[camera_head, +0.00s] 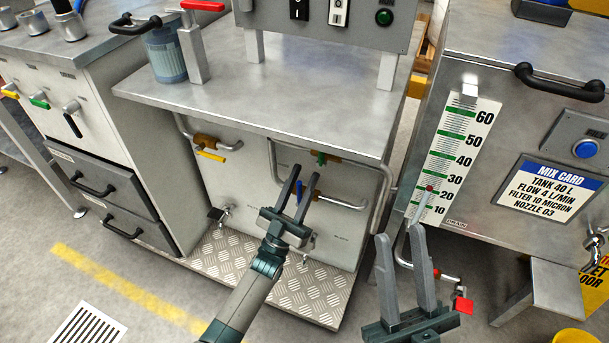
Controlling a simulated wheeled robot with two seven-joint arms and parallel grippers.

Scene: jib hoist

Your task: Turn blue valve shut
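The blue valve (299,190) is on the pipework of the panel under the grey workbench, and only a small part of its handle shows. My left gripper (306,170) is in front of it with its two fingers apart. The blue handle appears between the fingers, which hide part of the valve. I cannot tell whether either finger touches it. My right gripper (399,232) is open and empty at the lower right, in front of the gap between the bench and the tank.
A yellow-handled valve (210,155) and a green-handled valve (321,158) sit on the same panel. A pipe (342,202) runs right from the blue valve. The tank cabinet (480,140) with a level scale (459,150) and a red-handled drain valve (463,304) stands at right.

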